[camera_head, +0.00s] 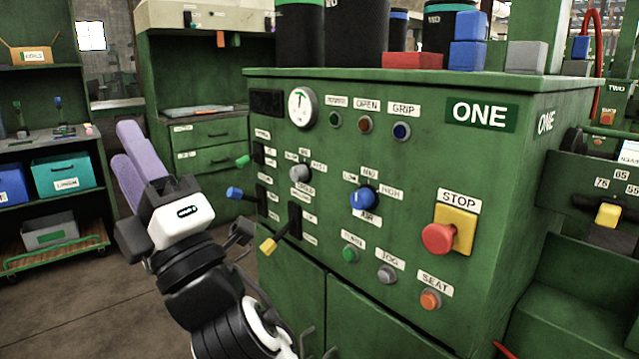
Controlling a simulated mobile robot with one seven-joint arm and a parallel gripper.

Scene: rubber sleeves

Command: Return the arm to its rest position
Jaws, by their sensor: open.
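My gripper (123,143) is at the left of the head view, in front of the green machine's left edge. Its two fingers are purple and point up and to the left. They stand apart with nothing visible between them. My black and white arm rises from the bottom of the view, angled up and left. The gripper appears clear of the machine and the shelves, though its exact distance to them cannot be told.
A green control cabinet (405,290) marked ONE fills the middle and right. Its levers, including a yellow-tipped lever (268,245) and a blue-tipped lever (235,192), project toward my arm. A red stop button (438,238) sits at right. A green shelf cart (75,138) stands left; open floor lies below.

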